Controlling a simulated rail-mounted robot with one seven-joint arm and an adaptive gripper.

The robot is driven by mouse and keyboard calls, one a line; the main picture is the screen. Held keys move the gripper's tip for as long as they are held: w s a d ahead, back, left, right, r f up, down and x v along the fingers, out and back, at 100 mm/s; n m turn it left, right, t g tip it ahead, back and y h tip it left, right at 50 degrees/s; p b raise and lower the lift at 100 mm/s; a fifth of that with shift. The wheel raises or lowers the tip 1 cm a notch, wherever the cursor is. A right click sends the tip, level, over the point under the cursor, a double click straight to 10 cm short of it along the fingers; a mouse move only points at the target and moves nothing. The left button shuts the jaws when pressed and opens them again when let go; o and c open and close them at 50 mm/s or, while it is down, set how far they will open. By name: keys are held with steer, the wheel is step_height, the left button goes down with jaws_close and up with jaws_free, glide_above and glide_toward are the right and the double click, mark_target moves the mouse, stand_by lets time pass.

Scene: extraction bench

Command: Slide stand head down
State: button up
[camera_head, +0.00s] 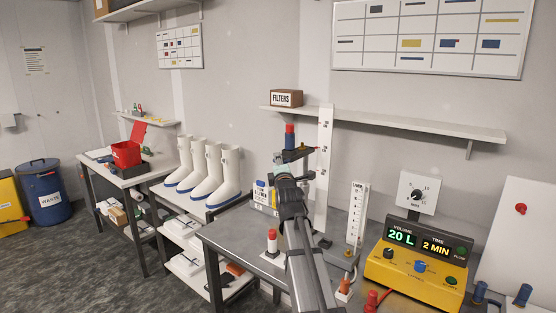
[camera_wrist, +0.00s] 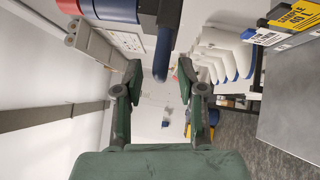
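The stand is a tall white upright plate (camera_head: 324,170) at the back of the grey bench. Its dark head (camera_head: 298,154) sticks out to the left near the top, with a blue and red cylinder (camera_head: 290,137) upright on it. My gripper (camera_head: 283,172) is just below the head in the head view. In the wrist view my gripper (camera_wrist: 160,75) is open. A dark blue rounded bar (camera_wrist: 163,55) of the head comes down between its fingers, with gaps on both sides. The red and blue cylinder (camera_wrist: 110,8) is at the top edge there. Contact is not visible.
The bench (camera_head: 235,240) carries a red-and-white bottle (camera_head: 271,241), a white gauge strip (camera_head: 358,210) and a yellow control box (camera_head: 420,265). A wall shelf (camera_head: 400,127) with a FILTERS box (camera_head: 286,98) is behind. White boots (camera_head: 228,175) stand left of the bench.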

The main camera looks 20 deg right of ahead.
steer(key=shift+w+d, duration=0.2)
steer(key=shift+w, duration=0.4)
steer(key=shift+r, duration=0.1)
jaws_close()
